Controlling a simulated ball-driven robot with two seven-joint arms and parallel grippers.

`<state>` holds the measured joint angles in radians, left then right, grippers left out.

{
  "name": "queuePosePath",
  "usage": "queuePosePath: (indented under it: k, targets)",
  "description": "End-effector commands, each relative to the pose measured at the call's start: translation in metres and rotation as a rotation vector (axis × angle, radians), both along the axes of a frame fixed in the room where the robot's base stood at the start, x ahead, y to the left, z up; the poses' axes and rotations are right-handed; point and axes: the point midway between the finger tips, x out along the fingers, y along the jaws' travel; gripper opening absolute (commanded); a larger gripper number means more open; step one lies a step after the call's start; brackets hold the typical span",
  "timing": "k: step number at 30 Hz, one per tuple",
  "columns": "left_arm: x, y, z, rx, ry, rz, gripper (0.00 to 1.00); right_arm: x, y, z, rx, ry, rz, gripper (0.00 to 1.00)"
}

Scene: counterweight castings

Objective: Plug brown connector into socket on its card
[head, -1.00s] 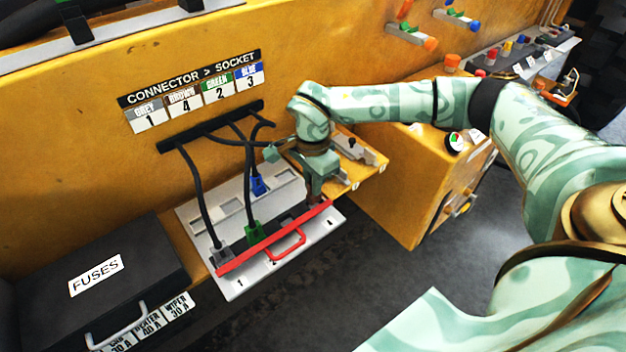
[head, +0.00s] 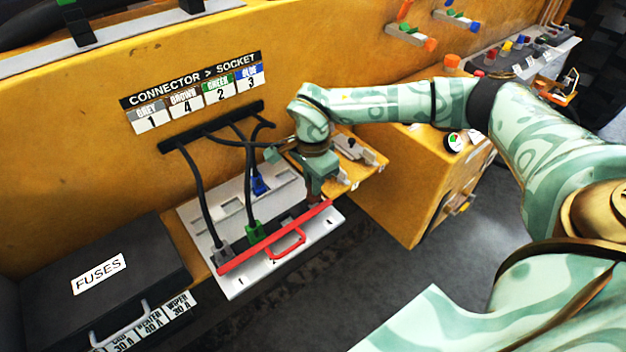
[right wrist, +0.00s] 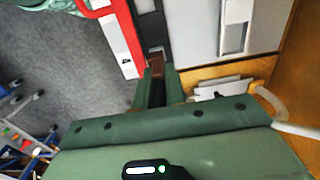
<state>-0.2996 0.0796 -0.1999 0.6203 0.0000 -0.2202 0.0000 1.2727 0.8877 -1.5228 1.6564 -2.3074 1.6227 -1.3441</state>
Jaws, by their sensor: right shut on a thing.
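The card (head: 193,92) on the yellow wall reads CONNECTOR > SOCKET and pairs brown with 4, grey with 1, green with 2, blue with 3. My right gripper (head: 313,190) is over the right end of the white socket panel (head: 236,286), shut on the brown connector (right wrist: 157,66). In the right wrist view, the brown connector shows between the fingertips, beside the red bar and a dark socket block (right wrist: 152,28). I cannot tell whether it is seated; the fingers hide part of it. My left gripper is not in view.
A red bar (head: 243,256) with a handle (head: 288,244) runs along the panel's front. The grey connector (head: 222,252) and green connector (head: 254,231) stand at it; the blue connector (head: 260,185) is farther back. A black FUSES box (head: 130,250) is at left.

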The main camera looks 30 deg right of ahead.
Motion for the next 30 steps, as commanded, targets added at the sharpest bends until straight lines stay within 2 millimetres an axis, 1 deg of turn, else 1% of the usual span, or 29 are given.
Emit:
queuePosePath:
  k: [4,16,30]
  targets:
    - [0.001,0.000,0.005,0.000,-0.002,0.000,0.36,0.000,0.000,0.002,0.000,0.000,-0.001,0.00]
    - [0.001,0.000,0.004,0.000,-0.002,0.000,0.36,0.000,0.000,-0.001,0.000,0.000,0.000,0.00]
    - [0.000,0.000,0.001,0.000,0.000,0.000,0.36,0.000,0.000,-0.012,0.000,0.000,0.000,0.00]
